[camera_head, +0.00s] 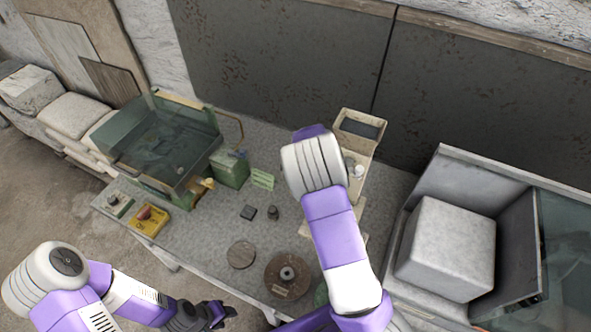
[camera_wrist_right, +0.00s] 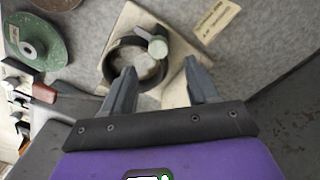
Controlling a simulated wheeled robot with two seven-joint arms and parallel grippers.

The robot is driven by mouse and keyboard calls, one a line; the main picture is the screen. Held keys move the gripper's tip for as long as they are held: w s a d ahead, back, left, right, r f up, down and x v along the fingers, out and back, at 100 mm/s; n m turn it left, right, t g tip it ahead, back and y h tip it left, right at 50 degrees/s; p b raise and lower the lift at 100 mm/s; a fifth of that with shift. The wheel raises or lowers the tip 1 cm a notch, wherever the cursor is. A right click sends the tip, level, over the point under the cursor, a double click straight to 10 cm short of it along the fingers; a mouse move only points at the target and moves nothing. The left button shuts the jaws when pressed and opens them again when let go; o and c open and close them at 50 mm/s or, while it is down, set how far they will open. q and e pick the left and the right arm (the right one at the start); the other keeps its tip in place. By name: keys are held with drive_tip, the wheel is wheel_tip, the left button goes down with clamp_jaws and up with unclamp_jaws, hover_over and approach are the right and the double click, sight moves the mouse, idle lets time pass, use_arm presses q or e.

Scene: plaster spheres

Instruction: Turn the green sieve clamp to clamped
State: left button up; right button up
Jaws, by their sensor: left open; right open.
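In the right wrist view, a grey lever with a pale green end (camera_wrist_right: 157,47) lies across the rim of a black ring (camera_wrist_right: 108,69); it looks like the green sieve clamp. The ring sits on a cream plate (camera_wrist_right: 125,30). My right gripper (camera_wrist_right: 161,68) is open, its two fingers pointing at the ring's near side and spread apart, with nothing held. Whether a finger touches the ring I cannot tell. In the head view my right arm hides that gripper and the clamp. My left gripper (camera_head: 222,314) is open and empty by the table's front edge.
A green disc (camera_wrist_right: 35,38) lies left of the plate; a paper label (camera_wrist_right: 214,20) lies right of it. In the head view, a brown disc (camera_head: 285,291), a flat round disc (camera_head: 241,254), a glass tank (camera_head: 150,150) and a yellow box (camera_head: 149,221) stand on the table.

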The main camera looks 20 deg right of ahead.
drive_tip(key=shift+w+r, duration=0.1)
drive_tip(key=shift+w, duration=0.05)
drive_tip(key=shift+f, duration=0.25)
drive_tip(key=f, duration=0.3)
drive_tip(key=s+f, duration=0.1)
drive_tip(key=f, duration=0.1)
drive_tip(key=shift+f, duration=0.1)
drive_tip(key=shift+w+f, duration=0.1)
drive_tip(key=shift+f, duration=0.6)
drive_tip(key=c, duration=1)
